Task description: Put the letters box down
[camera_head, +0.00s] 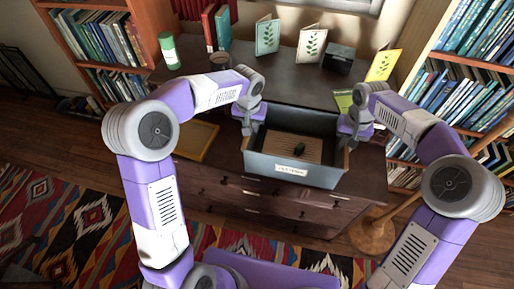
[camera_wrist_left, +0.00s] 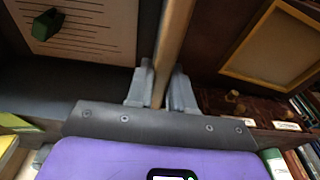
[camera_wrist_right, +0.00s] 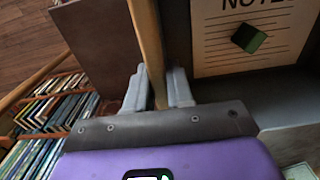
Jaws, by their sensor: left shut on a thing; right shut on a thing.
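The letters box (camera_head: 262,165) is a grey open-topped box with a white label on its front. It is at the front of the dark dresser top (camera_head: 285,85), and its front wall overlaps the drawer fronts; I cannot tell whether it touches the top. Inside lie a lined paper (camera_head: 280,146) and a small dark green object (camera_head: 299,150). My left gripper (camera_head: 250,125) is shut on the box's left wall, seen edge-on in the left wrist view (camera_wrist_left: 172,50). My right gripper (camera_head: 347,131) is shut on its right wall, seen in the right wrist view (camera_wrist_right: 148,45).
A yellow-framed tray (camera_head: 196,141) is left of the box. Bookshelves flank both sides. A round wooden stand (camera_head: 372,236) is at lower right.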

